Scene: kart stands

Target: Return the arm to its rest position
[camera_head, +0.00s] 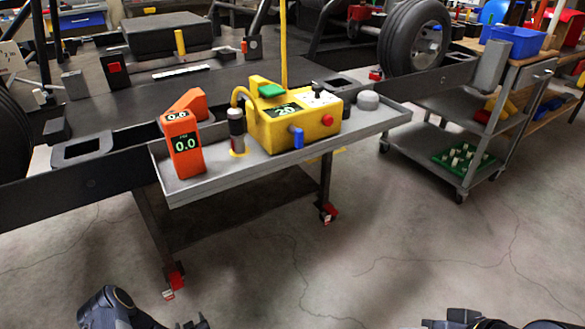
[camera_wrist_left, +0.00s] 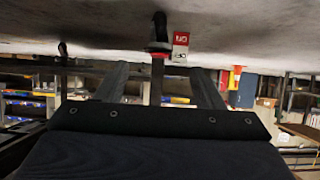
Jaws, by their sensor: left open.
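My left arm (camera_head: 110,309) enters at the bottom left of the head view. My left gripper (camera_head: 193,324) is low in front of the cart, partly cut off by the bottom edge. In the left wrist view the two grey fingers of my left gripper (camera_wrist_left: 160,82) stand wide apart with nothing held between them. My right arm (camera_head: 485,320) shows only as a dark piece at the bottom right. Its fingers are too cut off to judge.
A grey tray (camera_head: 197,188) on the kart stand holds an orange gauge (camera_head: 185,150), a yellow box (camera_head: 300,125) and a dark cylinder (camera_head: 236,130). A caster (camera_head: 328,212) stands below. A grey cart (camera_head: 425,145) is at right. The concrete floor ahead is clear.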

